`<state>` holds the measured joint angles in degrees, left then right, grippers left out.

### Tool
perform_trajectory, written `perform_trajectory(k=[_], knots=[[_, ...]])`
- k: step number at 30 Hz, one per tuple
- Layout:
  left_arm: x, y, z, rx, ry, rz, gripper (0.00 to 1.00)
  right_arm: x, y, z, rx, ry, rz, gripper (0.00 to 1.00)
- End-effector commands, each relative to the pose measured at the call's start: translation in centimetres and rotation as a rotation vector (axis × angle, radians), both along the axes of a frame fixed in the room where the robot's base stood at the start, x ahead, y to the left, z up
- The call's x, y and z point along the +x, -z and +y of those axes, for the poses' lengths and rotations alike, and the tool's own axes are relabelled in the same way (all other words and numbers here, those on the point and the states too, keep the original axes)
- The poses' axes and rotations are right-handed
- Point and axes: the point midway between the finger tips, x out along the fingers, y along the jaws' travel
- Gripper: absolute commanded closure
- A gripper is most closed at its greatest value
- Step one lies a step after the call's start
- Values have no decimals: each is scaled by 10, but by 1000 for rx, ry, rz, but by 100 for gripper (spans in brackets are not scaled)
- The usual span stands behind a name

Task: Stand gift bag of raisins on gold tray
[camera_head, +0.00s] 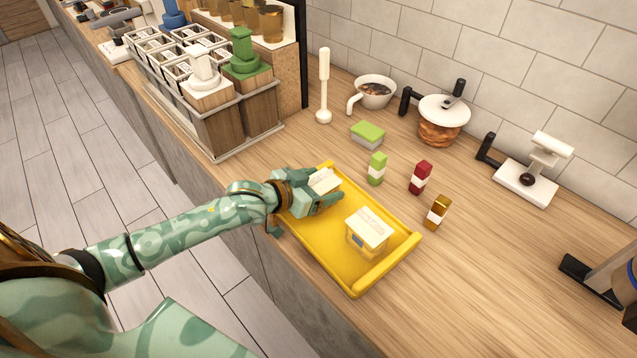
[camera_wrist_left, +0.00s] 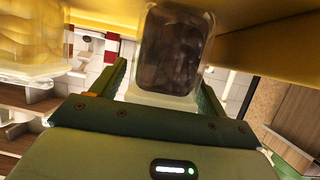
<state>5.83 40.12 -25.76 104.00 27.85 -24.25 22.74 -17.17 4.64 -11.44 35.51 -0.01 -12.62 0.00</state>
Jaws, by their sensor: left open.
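The gold tray (camera_head: 330,250) lies on the wooden counter and shows as a yellow band in the left wrist view (camera_wrist_left: 245,50). The gift bag of raisins, clear with dark contents (camera_wrist_left: 176,48) and a pale top (camera_head: 324,180), is upright at the tray's far left end. Its base is at the tray floor, though the hand hides the contact in the head view. My left gripper (camera_head: 322,193) is open, with its fingers on either side of the bag. A second bag with yellow contents (camera_head: 368,230) stands on the tray to the right. My right gripper is out of view.
Small green (camera_head: 377,169), red (camera_head: 420,177) and gold (camera_head: 438,211) items stand behind the tray. A green-and-grey sponge (camera_head: 368,134) lies farther back. A wooden rack of bins (camera_head: 215,125) stands at left.

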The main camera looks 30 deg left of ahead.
Motion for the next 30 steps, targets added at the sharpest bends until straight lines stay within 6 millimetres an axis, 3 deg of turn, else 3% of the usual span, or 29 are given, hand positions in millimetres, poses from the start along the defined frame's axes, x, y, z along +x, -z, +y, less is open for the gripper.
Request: perform_trajectory(k=[5,18,30], knots=[[-10,-8,4,1,0,2,26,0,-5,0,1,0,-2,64],[-90,-44,38,-1,-1,3,26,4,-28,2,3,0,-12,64],[-102,-49,43,0,0,-1,26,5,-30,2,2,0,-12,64]])
